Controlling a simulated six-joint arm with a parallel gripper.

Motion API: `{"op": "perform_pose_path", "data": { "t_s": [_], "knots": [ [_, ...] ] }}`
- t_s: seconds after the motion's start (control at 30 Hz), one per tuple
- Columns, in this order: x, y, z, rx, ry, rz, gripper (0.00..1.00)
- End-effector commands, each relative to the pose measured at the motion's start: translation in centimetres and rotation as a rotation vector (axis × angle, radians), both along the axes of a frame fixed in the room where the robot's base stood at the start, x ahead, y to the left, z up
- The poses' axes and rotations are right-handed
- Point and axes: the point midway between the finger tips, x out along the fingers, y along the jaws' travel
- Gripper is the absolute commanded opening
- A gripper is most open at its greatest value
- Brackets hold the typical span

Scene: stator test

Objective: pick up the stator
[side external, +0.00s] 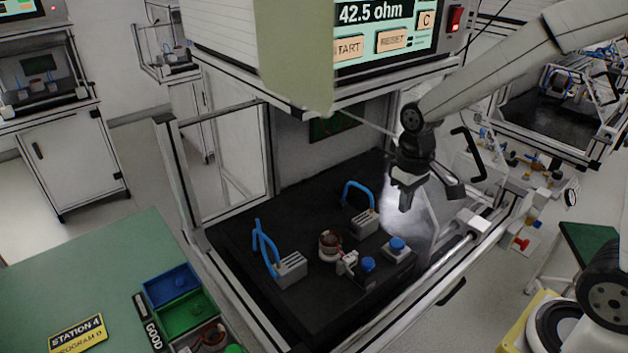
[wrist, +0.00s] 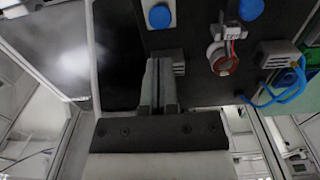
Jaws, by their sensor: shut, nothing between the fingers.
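The stator (side external: 330,246) is a small copper-brown ring with a pale body. It stands on the black test plate (side external: 240,235), between two grey blocks with blue cables. In the wrist view the stator (wrist: 222,60) lies right of my fingers, with red leads at a small white connector. My gripper (side external: 405,207) hangs above the right side of the plate, up and to the right of the stator and apart from it. In the wrist view my gripper (wrist: 160,65) points at the plate, its fingers together with nothing between them.
Two blue buttons (side external: 368,264) (side external: 397,244) sit on the plate near the stator. Grey blocks (side external: 291,269) (side external: 364,223) carry upright blue cables. Frame posts and the tester overhang surround the plate. Blue and green bins (side external: 183,314) stand on the green table at lower left.

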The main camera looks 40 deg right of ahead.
Motion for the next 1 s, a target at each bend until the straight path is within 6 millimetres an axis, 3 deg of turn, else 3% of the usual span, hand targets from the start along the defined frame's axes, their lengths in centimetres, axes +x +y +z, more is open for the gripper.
{"op": "perform_pose_path", "data": {
  "t_s": [0.4,0.7,1.0],
  "knots": [
    [0.0,0.0,0.0,0.0,0.0,0.0,0.03],
    [0.0,0.0,0.0,0.0,0.0,0.0,0.98],
    [0.02,0.04,-0.02,0.001,-0.001,-0.008,1.0]
  ]
}}
